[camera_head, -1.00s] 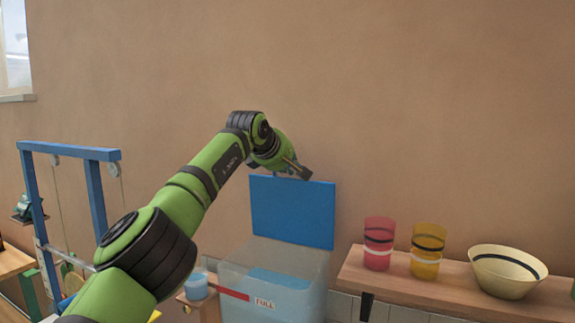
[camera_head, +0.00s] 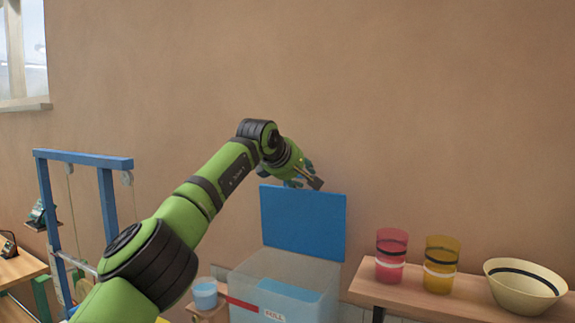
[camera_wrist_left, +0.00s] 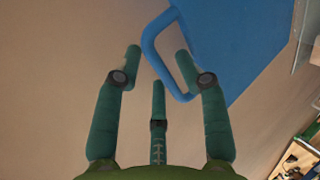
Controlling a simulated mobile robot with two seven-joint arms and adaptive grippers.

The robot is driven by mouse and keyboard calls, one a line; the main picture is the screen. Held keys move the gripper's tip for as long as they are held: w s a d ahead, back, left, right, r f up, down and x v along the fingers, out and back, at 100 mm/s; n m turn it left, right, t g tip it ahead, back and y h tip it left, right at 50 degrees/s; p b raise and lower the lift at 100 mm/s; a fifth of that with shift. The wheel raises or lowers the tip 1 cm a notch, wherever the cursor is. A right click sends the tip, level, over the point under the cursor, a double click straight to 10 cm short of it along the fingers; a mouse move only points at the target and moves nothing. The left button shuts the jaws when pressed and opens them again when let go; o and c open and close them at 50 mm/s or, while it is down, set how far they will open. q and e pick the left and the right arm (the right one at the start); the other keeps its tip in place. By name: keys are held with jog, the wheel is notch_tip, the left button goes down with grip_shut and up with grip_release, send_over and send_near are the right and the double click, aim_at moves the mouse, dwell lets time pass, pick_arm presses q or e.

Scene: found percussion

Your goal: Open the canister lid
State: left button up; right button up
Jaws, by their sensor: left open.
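The canister (camera_head: 262,289) is a clear box with a red stripe and a FULL label. Its blue lid (camera_head: 303,222) stands upright at the back, swung open. My left gripper (camera_head: 308,177) is at the lid's top edge, with its fingers spread. The blue lid panel (camera_wrist_left: 235,40) is at the upper right there. My right gripper is not in view.
A wooden shelf (camera_head: 405,294) at right holds a red cup (camera_head: 391,257), a yellow cup (camera_head: 440,265) and a cream bowl (camera_head: 522,287). A blue frame (camera_head: 85,160) stands at left. A small blue cup (camera_head: 205,294) is beside the canister. The wall above is clear.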

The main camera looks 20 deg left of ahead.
pick_arm(q)
jog(key=v, duration=1.1)
jog(key=shift+f, duration=0.1)
jog(key=shift+s, duration=0.1)
